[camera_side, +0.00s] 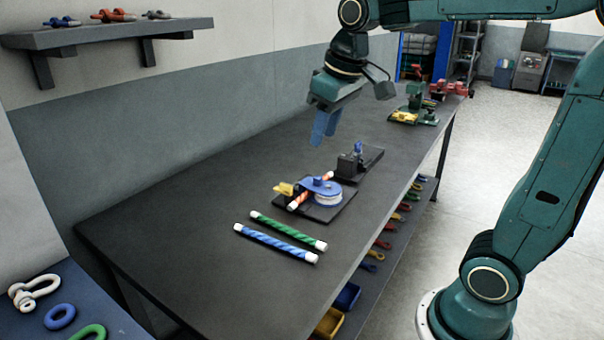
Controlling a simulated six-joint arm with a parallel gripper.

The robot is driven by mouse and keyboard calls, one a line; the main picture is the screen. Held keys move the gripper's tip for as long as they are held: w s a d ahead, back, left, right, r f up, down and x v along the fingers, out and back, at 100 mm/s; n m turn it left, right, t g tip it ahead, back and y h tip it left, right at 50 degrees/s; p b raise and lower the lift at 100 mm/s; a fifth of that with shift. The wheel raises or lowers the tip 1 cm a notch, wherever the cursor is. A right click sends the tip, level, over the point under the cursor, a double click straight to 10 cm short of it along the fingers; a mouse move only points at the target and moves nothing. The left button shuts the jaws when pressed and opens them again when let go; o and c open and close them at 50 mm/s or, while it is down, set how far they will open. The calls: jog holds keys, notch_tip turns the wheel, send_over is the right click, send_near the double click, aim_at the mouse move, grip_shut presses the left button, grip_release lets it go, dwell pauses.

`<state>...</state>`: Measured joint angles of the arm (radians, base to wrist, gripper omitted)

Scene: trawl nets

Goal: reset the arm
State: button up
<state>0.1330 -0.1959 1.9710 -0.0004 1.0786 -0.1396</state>
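My gripper (325,127) hangs over the dark workbench (180,205), above and behind a small black fixture (352,163) with a blue part on top. Its blue fingers point down and overlap in this view, so I cannot tell whether they are open or shut. I see nothing hanging below the fingertips. A fixture with a blue clamp, a white disc and a yellow handle (317,193) stands in front, with an orange-red and white rope piece (300,200) in it. A green rope piece (288,230) and a blue rope piece (276,243) with white ends lie side by side nearer the camera.
A green and yellow device (412,108) and a red vise (450,90) stand at the far end of the bench. A wall shelf (105,33) holds shackles. A blue surface (95,315) with a shackle and rings is at lower left. The bench's left part is clear.

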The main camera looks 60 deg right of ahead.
jog(key=s+a+f+t, duration=0.1)
jog(key=s+a+f, duration=0.1)
jog(key=s, duration=0.5)
jog(key=s+a+f+t, duration=0.1)
jog(key=s+a+f, duration=0.1)
jog(key=s, duration=0.5)
jog(key=shift+s+a+f, duration=0.15)
jog(key=shift+s+f, duration=0.05)
jog(key=shift+f, duration=0.5)
